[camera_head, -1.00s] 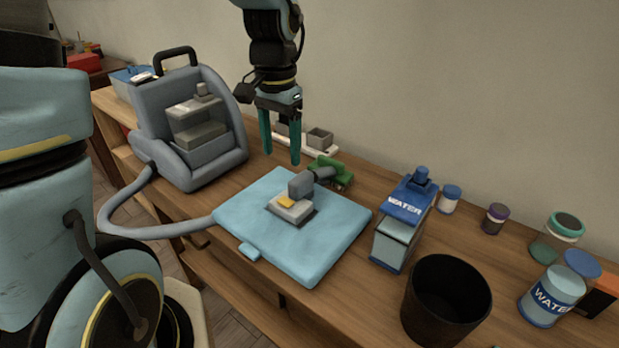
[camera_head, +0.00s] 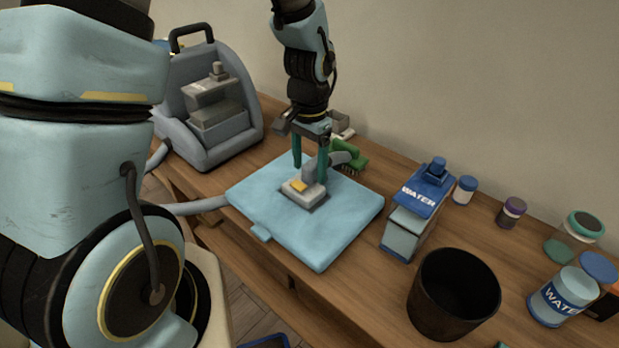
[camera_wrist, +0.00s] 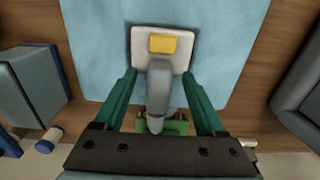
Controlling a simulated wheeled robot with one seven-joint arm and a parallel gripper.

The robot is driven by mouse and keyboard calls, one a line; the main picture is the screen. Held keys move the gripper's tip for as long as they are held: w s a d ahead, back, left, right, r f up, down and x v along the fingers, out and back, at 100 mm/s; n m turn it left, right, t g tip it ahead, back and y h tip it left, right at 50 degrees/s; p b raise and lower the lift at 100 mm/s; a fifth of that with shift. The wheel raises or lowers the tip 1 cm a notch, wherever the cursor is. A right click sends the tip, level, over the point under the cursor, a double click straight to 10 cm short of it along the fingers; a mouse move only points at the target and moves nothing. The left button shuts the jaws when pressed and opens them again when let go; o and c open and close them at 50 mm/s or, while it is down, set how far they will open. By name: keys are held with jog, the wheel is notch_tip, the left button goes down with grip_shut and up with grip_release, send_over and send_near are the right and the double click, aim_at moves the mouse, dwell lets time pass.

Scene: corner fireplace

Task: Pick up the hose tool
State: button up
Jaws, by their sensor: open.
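The hose tool (camera_head: 308,190) has a light grey head with a yellow patch and a grey curved neck. It lies on a light blue pad (camera_head: 335,239) on the wooden table. My gripper (camera_head: 310,164) points down above the pad with its green fingers apart. In the wrist view the fingers (camera_wrist: 162,88) stand on either side of the neck of the hose tool (camera_wrist: 159,84), with a gap on each side. Nothing is held. In the head view the right finger hides part of the neck.
A grey machine (camera_head: 207,105) with a hose stands at the left. A green brush-like thing (camera_head: 350,156) lies just behind the pad. A blue-capped water carton (camera_head: 416,212), a black bin (camera_head: 453,293) and several jars stand at the right. The front of the pad is clear.

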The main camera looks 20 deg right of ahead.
jog(key=shift+f, duration=0.5)
grip_shut()
dwell(0.4)
